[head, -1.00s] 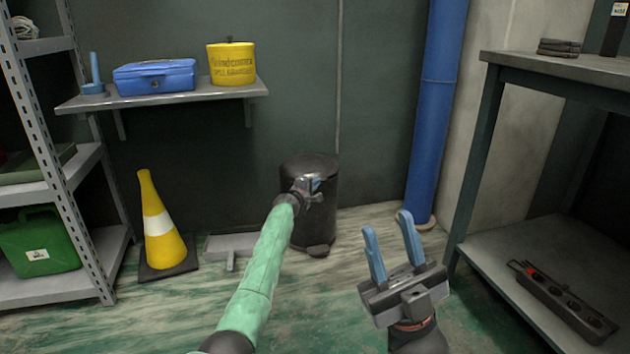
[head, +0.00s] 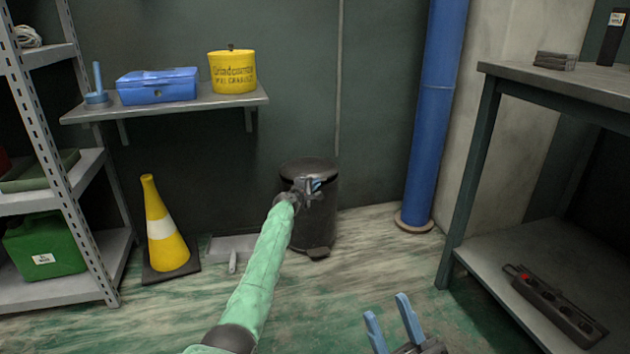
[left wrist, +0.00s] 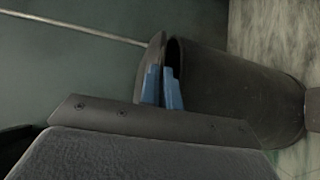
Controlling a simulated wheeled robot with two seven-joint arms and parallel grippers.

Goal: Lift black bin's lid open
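The black bin (head: 322,218) stands on the floor against the back wall, with its round lid (head: 303,170) on top. My left gripper (head: 316,185) is at the bin's front upper edge. In the left wrist view, the bin (left wrist: 235,90) lies sideways in the picture, and a dark gap shows between its body and the lid (left wrist: 150,58). The blue fingers of my left gripper (left wrist: 161,88) are close together with the lid's rim between them; their tips partly hide it. My right gripper (head: 392,322) is open and empty at the bottom of the head view.
A traffic cone (head: 163,228) and a grey dustpan-like item (head: 232,246) stand left of the bin. A wall shelf (head: 180,108) hangs above them. A blue pipe (head: 433,120) and a workbench (head: 530,76) are on the right. The floor before the bin is clear.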

